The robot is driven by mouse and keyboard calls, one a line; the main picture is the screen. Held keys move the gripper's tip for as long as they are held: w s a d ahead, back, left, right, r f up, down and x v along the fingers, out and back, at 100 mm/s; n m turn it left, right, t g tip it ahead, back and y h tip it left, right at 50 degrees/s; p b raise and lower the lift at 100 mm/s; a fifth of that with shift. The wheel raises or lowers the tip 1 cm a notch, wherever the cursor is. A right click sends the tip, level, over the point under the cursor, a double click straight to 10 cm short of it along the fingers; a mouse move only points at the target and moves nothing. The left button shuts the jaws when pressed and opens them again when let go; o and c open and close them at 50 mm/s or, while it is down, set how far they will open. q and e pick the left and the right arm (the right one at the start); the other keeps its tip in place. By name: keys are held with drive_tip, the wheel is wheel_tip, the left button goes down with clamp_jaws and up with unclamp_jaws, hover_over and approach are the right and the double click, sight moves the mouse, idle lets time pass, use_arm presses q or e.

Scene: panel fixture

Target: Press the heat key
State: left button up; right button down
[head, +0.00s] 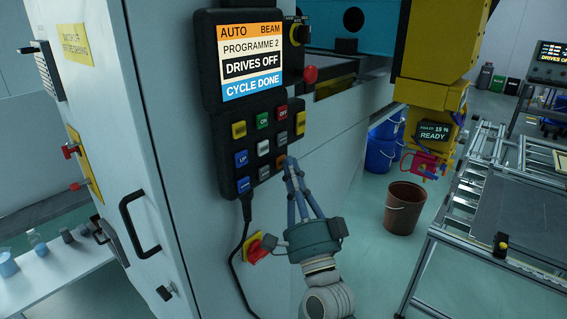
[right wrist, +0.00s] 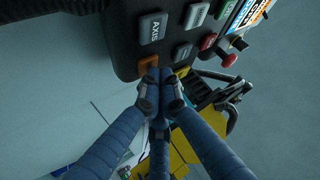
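The key pad (head: 226,178) hangs below a screen on the cabinet's side. An orange key (head: 281,160) sits near its lower right edge; I take it for the heat key, but its label is not readable. My right gripper (head: 289,160) is shut and empty, with its blue fingers drawn together and the tips at the orange key. In the right wrist view, the orange key (right wrist: 148,64) shows just beyond the fingertips (right wrist: 160,78), which partly cover it. I cannot tell whether they touch it. My left gripper is out of view.
Neighbouring keys include a blue UP key (head: 241,158), a grey AXIS key (right wrist: 152,27) and a yellow key (right wrist: 182,72). The screen (head: 251,62) reads DRIVES OFF and CYCLE DONE. A red-and-yellow switch (head: 258,250) and a black cable (head: 240,235) are below the pad.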

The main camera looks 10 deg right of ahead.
idle(0.4)
drive_tip(key=shift+s+d, duration=0.45)
drive_tip(key=shift+s, duration=0.2)
drive_tip(key=shift+s+d+p, duration=0.35)
drive_tip(key=shift+s+d, duration=0.45)
drive_tip(key=shift+s, duration=0.2)
drive_tip(key=shift+s+d+p, duration=0.3)
drive_tip(key=shift+s+d, duration=0.45)
drive_tip(key=shift+s, duration=0.2)
drive_tip(key=shift+f, duration=0.1)
